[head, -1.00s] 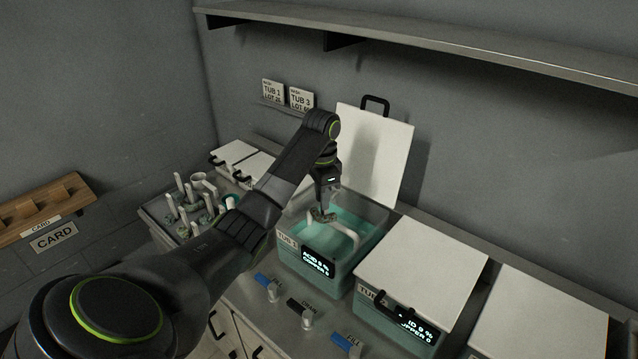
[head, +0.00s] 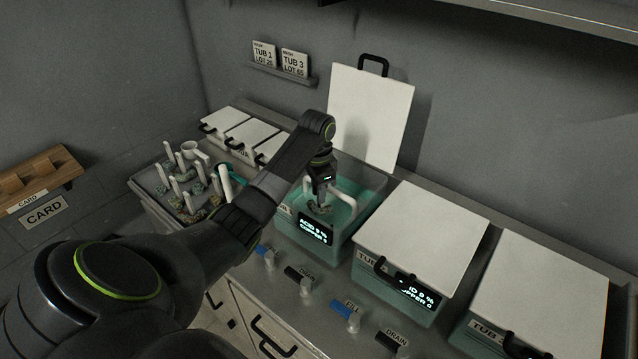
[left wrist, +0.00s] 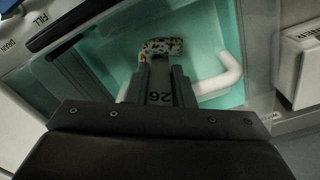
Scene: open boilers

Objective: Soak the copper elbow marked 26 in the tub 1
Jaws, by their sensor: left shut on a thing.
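My left gripper (head: 320,203) is shut on the copper elbow marked 26 and holds it down inside the open tub 1 (head: 302,238). In the left wrist view the elbow's mottled end (left wrist: 163,46) shows past the fingers (left wrist: 160,75), and the upside-down number 26 shows between them. Teal liquid lies around it; the exact depth is hard to tell. My right gripper is not in view.
Two closed tubs (head: 420,235) (head: 545,285) stand to the right. A tray (head: 150,198) of other fittings with white tags is at the left, with a mug. Blue and black valves (head: 345,310) line the counter front.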

